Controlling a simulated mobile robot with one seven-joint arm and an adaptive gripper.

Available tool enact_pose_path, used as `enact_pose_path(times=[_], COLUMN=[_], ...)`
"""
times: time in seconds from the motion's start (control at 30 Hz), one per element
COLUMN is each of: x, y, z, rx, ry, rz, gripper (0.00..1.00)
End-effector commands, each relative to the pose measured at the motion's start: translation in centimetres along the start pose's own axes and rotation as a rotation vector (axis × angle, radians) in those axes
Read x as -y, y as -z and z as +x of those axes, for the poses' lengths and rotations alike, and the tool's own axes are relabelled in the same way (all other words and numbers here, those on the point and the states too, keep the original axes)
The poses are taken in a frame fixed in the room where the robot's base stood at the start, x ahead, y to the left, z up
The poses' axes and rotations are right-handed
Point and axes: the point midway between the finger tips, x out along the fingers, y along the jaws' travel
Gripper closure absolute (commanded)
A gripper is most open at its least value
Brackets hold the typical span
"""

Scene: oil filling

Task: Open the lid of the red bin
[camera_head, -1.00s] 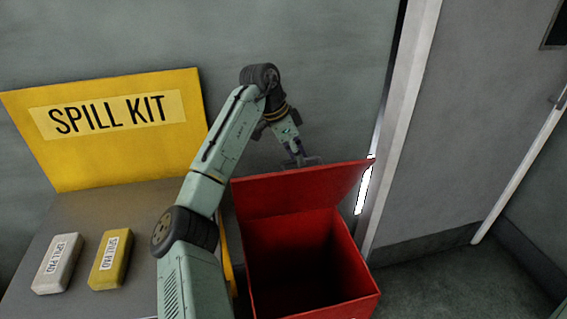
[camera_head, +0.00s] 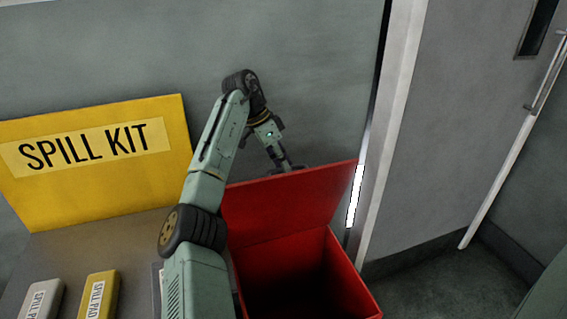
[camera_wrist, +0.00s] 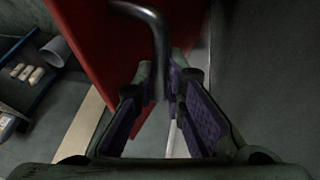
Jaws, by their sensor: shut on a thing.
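The red bin (camera_head: 352,287) stands beside the spill kit bench, with its dark inside showing. Its red lid (camera_head: 290,205) is swung up and stands steeply at the back of the opening. My gripper (camera_head: 285,168) is behind the lid's top edge, which partly hides the fingertips. In the wrist view, a bent grey metal handle (camera_wrist: 158,40) runs beside the red lid (camera_wrist: 98,45) and down between my fingers (camera_wrist: 166,85). My gripper is shut on this handle.
A yellow SPILL KIT sign (camera_head: 100,165) stands at the back of the grey bench (camera_head: 100,240). A grey pad (camera_head: 40,302) and a yellow pad (camera_head: 98,297) lie on it. A white door frame (camera_head: 392,130) is close to the right of the lid.

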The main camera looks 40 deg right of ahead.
Motion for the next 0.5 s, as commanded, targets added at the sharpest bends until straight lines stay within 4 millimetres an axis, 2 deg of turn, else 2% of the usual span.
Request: enact_pose_path(times=[0.03,0.3,0.5], x=[0.35,0.23,0.17], y=[-0.92,-0.58,-0.43], z=[0.98,0.61,0.47], rx=[0.016,0.010,0.008], ry=[-0.007,-0.004,-0.003], rz=[-0.017,-0.011,-0.009], gripper=[0.87,0.69,0.69])
